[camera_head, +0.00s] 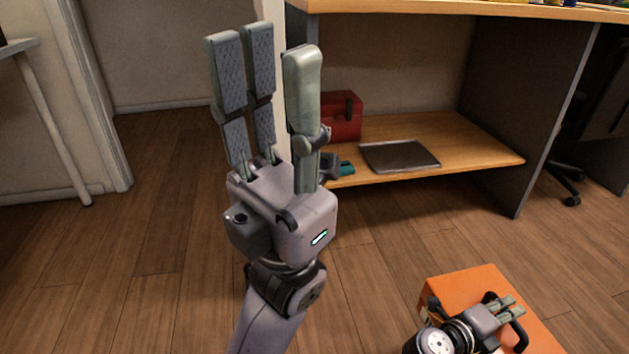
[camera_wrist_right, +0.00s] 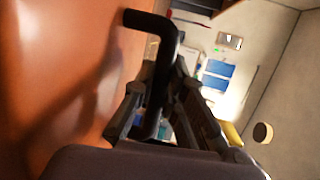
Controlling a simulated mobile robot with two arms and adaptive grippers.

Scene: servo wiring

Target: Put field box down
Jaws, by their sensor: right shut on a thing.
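The field box is an orange box (camera_head: 462,284) with a black handle, at the lower right of the head view. Its orange face (camera_wrist_right: 50,70) fills the left of the right wrist view. My right gripper (camera_head: 511,308) is shut on the black handle (camera_wrist_right: 152,22), which passes between its fingers. I cannot tell whether the box touches the floor. My left gripper (camera_head: 272,48) is raised in the middle of the head view, fingers up, open and empty, away from the box.
A wooden workbench (camera_head: 450,8) has a low shelf (camera_head: 470,150) with a red toolbox (camera_head: 345,118) and a flat grey tray (camera_head: 400,156). A dark side panel (camera_head: 525,110) stands at its right. A wheeled chair (camera_head: 567,180) is beyond. Wooden floor (camera_head: 170,250) at left is clear.

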